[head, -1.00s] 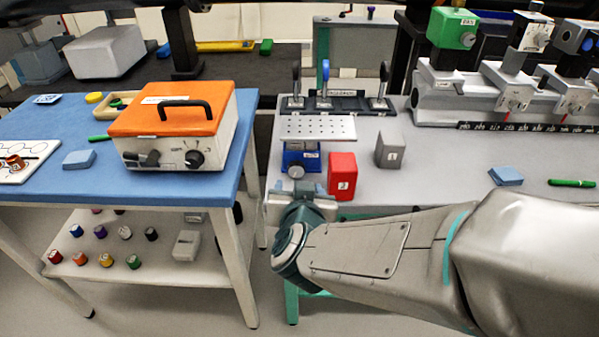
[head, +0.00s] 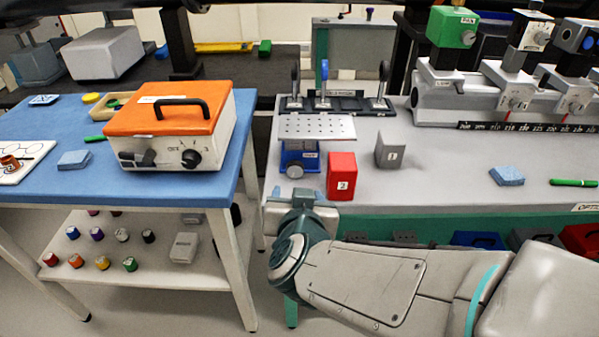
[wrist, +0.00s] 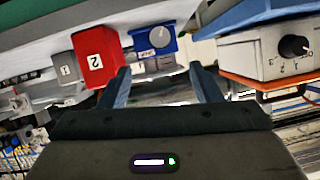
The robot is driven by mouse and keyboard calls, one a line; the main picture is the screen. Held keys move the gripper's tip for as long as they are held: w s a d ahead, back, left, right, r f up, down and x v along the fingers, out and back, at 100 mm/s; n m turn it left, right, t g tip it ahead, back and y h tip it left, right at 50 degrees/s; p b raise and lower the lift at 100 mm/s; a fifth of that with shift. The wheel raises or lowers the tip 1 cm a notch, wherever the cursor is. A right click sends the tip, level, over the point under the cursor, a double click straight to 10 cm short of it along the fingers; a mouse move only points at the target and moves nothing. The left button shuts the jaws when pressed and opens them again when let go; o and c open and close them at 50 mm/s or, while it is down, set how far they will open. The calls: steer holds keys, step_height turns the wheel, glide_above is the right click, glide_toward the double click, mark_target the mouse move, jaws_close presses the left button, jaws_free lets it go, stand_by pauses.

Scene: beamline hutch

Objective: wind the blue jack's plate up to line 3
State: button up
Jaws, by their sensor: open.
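The blue jack (head: 299,158) stands near the left front of the grey bench, its perforated silver plate (head: 316,127) raised above its body. Its grey round knob (head: 294,171) faces me. In the wrist view the jack (wrist: 145,46) and knob (wrist: 159,37) lie beyond the fingertips, towards the right finger. My gripper (wrist: 160,70) is open and empty, apart from the knob. In the head view my gripper (head: 303,195) is just in front of the bench edge, below the jack, its fingers hard to make out. I cannot read any height lines on the jack.
A red block marked 2 (head: 341,176) stands close right of the jack, and a grey block marked 1 (head: 389,151) farther right. Upright-handled clamps (head: 338,104) stand behind the plate. An orange-topped box (head: 172,130) sits on the blue table at left.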

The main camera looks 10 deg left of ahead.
mark_target(295, 173)
steer(key=shift+f, duration=0.15)
steer(key=b+x, duration=0.4)
steer(key=x, duration=0.9)
steer(key=shift+w+a+f+b, duration=0.1)
steer(key=shift+w+f+b, duration=0.05)
steer(key=shift+w+b, duration=0.25)
steer(key=shift+c, duration=0.4)
steer(key=c, duration=0.9)
steer(key=shift+f, duration=0.1)
